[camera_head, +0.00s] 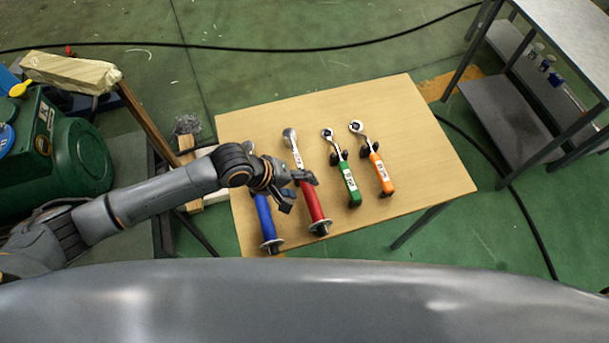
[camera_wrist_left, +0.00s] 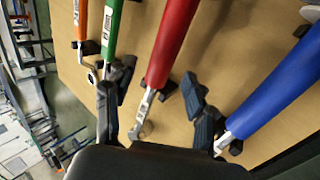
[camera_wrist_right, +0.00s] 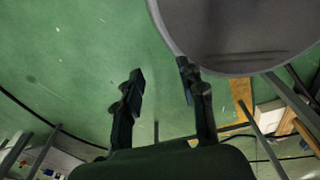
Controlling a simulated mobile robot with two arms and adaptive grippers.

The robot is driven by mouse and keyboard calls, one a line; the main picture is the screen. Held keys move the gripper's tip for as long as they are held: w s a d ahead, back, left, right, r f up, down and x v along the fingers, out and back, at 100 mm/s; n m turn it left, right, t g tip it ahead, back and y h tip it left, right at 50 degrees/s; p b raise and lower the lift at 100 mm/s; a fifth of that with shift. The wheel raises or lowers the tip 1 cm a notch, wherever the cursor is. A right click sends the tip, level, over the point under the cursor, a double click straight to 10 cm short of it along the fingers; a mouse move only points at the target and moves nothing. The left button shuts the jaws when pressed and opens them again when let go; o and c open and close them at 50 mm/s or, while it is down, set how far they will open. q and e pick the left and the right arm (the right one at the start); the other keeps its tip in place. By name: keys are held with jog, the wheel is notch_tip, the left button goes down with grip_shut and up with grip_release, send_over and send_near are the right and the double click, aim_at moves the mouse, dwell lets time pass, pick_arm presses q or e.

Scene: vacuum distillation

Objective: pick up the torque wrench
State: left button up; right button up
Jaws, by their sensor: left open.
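Several wrenches lie side by side on the wooden tabletop: one with a blue handle (camera_head: 265,218), one with a red handle (camera_head: 314,205), one with a green handle (camera_head: 349,180) and one with an orange handle (camera_head: 382,174). I cannot tell which is meant by the torque wrench. My left gripper (camera_head: 301,191) is open over the red wrench and hides part of it. In the left wrist view, the red wrench (camera_wrist_left: 172,40) lies between the spread fingers (camera_wrist_left: 157,82), apparently not gripped. My right gripper (camera_wrist_right: 160,74) is open and empty, seen only in its wrist view.
The wooden table (camera_head: 435,165) is clear to the right of the orange wrench. A grey shelf table (camera_head: 570,40) stands at the right. A green machine (camera_head: 75,160) and a wooden post (camera_head: 145,120) stand at the left. A black cable (camera_head: 300,48) crosses the floor.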

aim_at(305, 185)
pick_arm(q)
jog(key=shift+w+p+x, duration=0.15)
jog(key=shift+w+x, duration=0.05)
jog(key=shift+x, duration=0.95)
jog(key=shift+w+p+x, duration=0.15)
jog(key=shift+x, duration=0.95)
jog(key=shift+a, duration=0.15)
grip_shut()
jog(key=shift+r, duration=0.15)
